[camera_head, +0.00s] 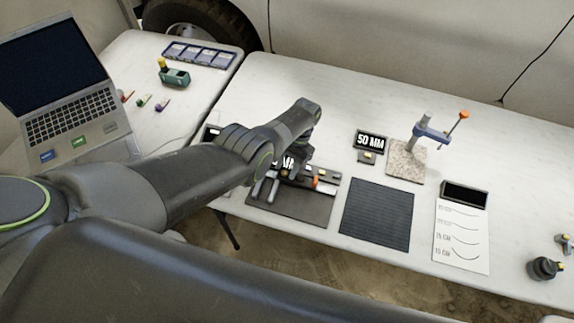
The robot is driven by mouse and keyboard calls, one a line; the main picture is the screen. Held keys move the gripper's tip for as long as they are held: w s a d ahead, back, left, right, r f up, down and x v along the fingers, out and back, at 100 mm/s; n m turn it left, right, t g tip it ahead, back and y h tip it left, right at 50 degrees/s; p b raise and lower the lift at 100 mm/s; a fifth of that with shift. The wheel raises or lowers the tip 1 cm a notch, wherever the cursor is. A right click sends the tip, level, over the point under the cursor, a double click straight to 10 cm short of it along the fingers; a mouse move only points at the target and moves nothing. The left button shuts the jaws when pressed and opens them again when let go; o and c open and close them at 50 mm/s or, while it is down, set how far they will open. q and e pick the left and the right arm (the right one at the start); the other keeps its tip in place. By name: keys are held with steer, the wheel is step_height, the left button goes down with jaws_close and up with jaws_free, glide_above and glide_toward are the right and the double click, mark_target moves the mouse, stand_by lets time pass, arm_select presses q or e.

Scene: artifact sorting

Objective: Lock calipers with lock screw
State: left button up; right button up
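A dark tool that looks like the calipers lies on a dark mat (305,210) near the table's front edge. A small orange part (316,183) shows at its right side; I cannot tell if it is the lock screw. My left arm reaches in from the left, with its wrist above this mat. My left gripper (290,172) points down over the tool, and the arm hides much of both. I cannot tell whether its fingers are open or touch anything. My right gripper is not in view.
A laptop (68,105) stands left. Bare table lies at the back right.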

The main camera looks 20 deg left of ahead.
arm_select(q)
steer(key=shift+r, duration=0.1)
steer(key=shift+w+r, duration=0.15)
steer(key=shift+r, duration=0.2)
steer(key=v, duration=1.6)
steer(key=shift+r, duration=0.2)
steer(key=shift+w+d, duration=0.1)
steer(key=shift+w, duration=0.05)
